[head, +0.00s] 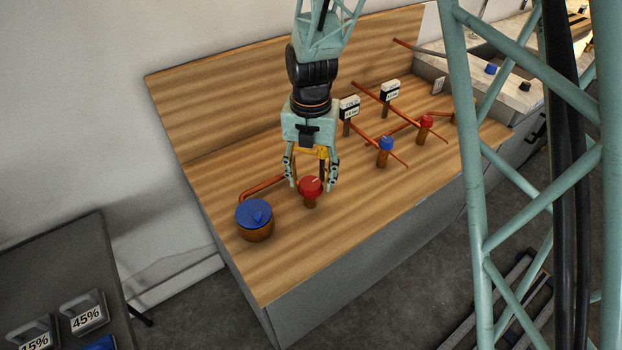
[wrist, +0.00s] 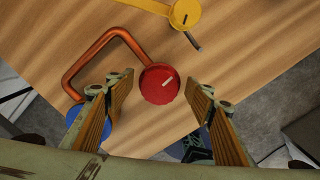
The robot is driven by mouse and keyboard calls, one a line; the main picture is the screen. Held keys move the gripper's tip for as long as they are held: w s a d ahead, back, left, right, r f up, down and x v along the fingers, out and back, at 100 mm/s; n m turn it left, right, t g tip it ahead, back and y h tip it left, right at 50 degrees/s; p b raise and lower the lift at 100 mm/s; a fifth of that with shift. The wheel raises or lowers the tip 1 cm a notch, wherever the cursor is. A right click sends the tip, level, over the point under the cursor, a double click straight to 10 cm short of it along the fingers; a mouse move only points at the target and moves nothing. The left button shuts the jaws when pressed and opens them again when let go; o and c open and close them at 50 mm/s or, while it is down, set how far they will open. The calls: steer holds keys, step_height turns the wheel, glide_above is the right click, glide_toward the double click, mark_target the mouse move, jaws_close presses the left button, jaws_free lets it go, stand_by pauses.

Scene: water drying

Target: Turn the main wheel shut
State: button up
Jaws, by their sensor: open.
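Nothing is held. Which wheel is the main one is not labelled in these views.
A large blue-topped copper vessel (head: 255,220) stands left of the red wheel, with a pipe (wrist: 92,48) beside it. The bench front is clear.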

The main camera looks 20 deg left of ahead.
steer(key=c, duration=0.8)
steer(key=shift+c, duration=0.2)
steer(key=shift+m, duration=0.3)
